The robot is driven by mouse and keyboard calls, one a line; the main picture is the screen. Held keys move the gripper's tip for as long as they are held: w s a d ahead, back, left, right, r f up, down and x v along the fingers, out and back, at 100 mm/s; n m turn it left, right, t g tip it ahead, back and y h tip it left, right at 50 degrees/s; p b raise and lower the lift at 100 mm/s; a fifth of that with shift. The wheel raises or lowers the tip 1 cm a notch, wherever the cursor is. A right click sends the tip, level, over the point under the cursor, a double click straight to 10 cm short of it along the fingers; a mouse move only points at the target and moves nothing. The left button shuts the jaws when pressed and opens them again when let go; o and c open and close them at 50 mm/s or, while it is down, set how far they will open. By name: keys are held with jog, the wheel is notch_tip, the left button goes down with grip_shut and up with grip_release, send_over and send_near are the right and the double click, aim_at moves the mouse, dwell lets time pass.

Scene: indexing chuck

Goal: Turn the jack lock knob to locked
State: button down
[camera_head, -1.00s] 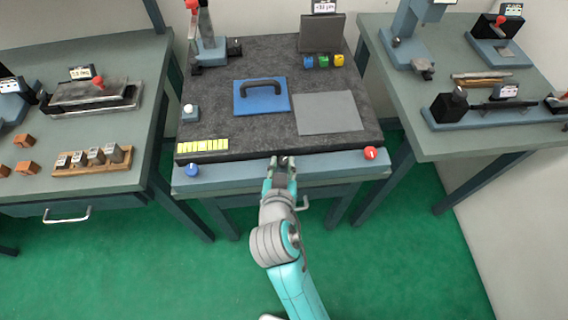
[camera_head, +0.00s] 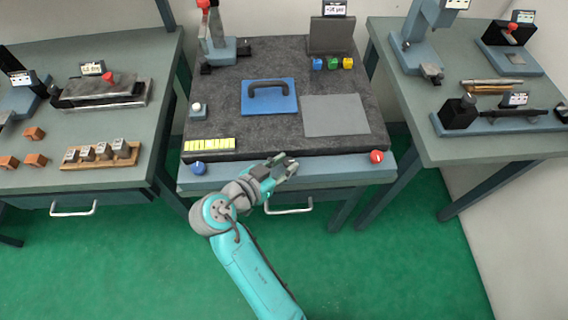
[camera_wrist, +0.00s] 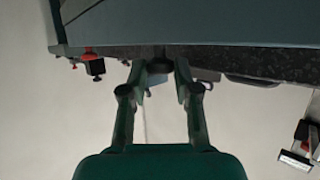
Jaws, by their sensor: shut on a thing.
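My gripper (camera_head: 284,166) is at the front edge of the middle table in the head view, pointing right and up. In the wrist view my gripper's two fingertips (camera_wrist: 160,72) are closed on a small dark knob (camera_wrist: 159,65) at the table's edge. I take this for the jack lock knob; the fingers mostly hide it in the head view. Its locked or unlocked marking cannot be read.
A blue knob (camera_head: 198,169) and a red knob (camera_head: 376,156) sit on the table's front rail (camera_head: 335,168), left and right of my gripper. A blue plate with a handle (camera_head: 270,98) and a grey pad (camera_head: 336,115) lie on the dark tabletop. Side tables flank it.

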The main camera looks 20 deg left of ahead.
jog(key=shift+f, duration=0.15)
jog(key=c, duration=0.9)
grip_release()
notch_tip(320, 180, up, 10)
jog(key=shift+r, duration=0.1)
